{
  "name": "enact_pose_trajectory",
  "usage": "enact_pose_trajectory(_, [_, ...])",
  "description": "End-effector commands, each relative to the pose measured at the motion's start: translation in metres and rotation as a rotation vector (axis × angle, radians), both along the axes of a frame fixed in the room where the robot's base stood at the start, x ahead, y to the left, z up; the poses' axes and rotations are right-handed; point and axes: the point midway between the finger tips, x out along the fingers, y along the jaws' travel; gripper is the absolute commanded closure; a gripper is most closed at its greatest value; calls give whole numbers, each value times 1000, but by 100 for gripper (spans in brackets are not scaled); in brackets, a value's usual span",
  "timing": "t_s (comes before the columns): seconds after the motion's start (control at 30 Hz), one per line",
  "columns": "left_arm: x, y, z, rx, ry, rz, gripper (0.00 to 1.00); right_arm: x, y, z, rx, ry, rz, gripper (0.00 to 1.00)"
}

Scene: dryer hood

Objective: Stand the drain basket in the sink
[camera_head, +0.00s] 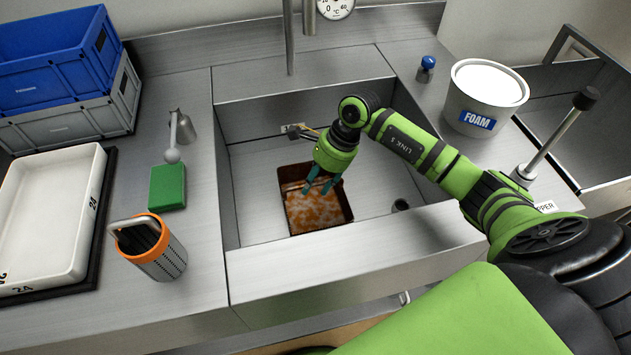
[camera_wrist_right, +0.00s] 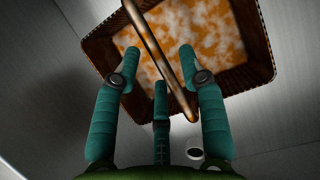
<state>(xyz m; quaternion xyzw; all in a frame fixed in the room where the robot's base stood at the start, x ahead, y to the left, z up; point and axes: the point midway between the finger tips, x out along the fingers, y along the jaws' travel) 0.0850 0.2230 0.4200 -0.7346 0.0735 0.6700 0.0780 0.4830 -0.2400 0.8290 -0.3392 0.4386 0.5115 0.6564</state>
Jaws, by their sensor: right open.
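A brown, square, open basket (camera_head: 314,226) with orange-and-white mottled contents stands in the steel sink (camera_head: 262,205), apparently upright on its floor. In the right wrist view the basket (camera_wrist_right: 258,78) has a thin bar handle (camera_wrist_right: 158,48) arching over it. My right gripper (camera_head: 320,182) is over the basket's far part, its teal fingers open. In the right wrist view the gripper (camera_wrist_right: 165,70) has its fingers spread, with the handle passing between them; I cannot tell whether they touch it. My left gripper is not in view.
On the left counter are a perforated orange-rimmed canister (camera_head: 165,255), a green sponge (camera_head: 167,187), a white tray (camera_head: 45,225) and stacked crates (camera_head: 65,100). A foam bucket (camera_head: 480,100) and an upright lever (camera_head: 560,135) stand right. A faucet pipe (camera_head: 290,40) rises behind the sink.

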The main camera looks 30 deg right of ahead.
Motion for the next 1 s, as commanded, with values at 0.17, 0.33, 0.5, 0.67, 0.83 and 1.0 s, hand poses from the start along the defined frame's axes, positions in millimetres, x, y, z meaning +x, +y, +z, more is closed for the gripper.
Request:
enact_pose_trajectory(0.17, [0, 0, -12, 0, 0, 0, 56, -1, -16, 31, -6, -9, -1, 58])
enact_pose_trajectory(0.33, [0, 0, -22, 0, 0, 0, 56, -5, -29, 65, -6, -7, -3, 58])
enact_pose_trajectory(0.5, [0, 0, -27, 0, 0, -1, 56, -8, -39, 91, -3, -4, -1, 58])
enact_pose_trajectory(0.67, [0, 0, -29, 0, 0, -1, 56, -10, -43, 103, -2, -2, -1, 58])
enact_pose_trajectory(0.83, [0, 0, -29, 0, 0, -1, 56, -11, -43, 105, -1, -1, 0, 58])
enact_pose_trajectory(1.0, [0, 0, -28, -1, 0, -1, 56, -10, -43, 106, -1, -2, -1, 58])
